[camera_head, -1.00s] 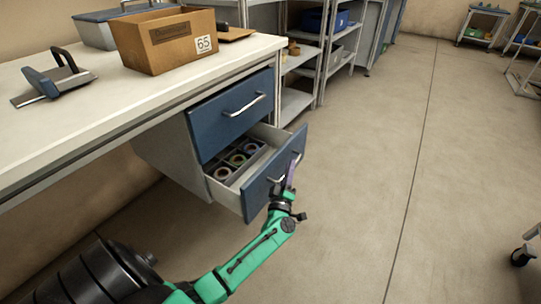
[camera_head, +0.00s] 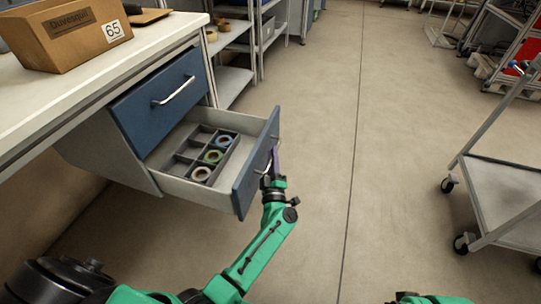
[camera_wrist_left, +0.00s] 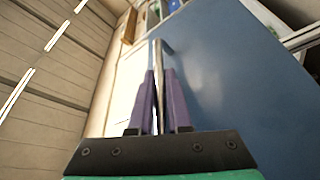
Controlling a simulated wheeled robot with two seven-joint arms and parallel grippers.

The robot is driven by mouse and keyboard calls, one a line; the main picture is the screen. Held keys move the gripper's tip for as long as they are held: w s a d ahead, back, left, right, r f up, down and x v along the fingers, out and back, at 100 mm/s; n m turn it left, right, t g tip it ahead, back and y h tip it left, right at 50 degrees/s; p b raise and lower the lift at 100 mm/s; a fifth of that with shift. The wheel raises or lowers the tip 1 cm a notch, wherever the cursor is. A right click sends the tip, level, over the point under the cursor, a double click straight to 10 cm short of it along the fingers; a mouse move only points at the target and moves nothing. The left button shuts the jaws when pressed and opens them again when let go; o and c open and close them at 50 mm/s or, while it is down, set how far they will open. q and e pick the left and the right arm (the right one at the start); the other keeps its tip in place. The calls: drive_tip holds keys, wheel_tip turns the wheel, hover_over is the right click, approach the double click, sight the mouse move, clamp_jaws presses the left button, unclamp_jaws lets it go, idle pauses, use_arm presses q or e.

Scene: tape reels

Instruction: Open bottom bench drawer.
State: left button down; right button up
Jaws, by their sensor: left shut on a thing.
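The bottom bench drawer (camera_head: 255,165) has a blue front and is pulled well out below the shut top drawer (camera_head: 163,101). My left gripper (camera_head: 272,163) is at the outer side of the drawer front, shut on the metal handle (camera_wrist_left: 157,75). The left wrist view shows its purple fingers (camera_wrist_left: 159,98) on both sides of the bar, against the blue front. My right gripper is not visible; only a green arm part shows at the bottom.
The white bench top (camera_head: 95,75) carries a cardboard box (camera_head: 65,32) marked 65. A grey cart (camera_head: 505,190) on casters stands at the right. Shelves (camera_head: 235,75) stand behind the bench. The floor between drawer and cart is clear.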

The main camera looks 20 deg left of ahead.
use_arm(q)
drive_tip(key=shift+f, duration=0.1)
drive_tip(key=c, duration=0.9)
unclamp_jaws()
drive_tip(key=shift+o, duration=0.2)
drive_tip(key=shift+s, duration=0.15)
drive_tip(key=shift+s+d, duration=0.15)
drive_tip(key=shift+s, duration=0.1)
drive_tip(key=p+v, duration=0.1)
drive_tip(key=v, duration=1.2)
drive_tip(key=shift+s+p, duration=0.3)
drive_tip(key=shift+s, duration=0.1)
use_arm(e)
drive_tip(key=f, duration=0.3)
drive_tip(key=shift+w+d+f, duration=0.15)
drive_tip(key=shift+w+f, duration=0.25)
use_arm(q)
drive_tip(key=shift+f, duration=0.1)
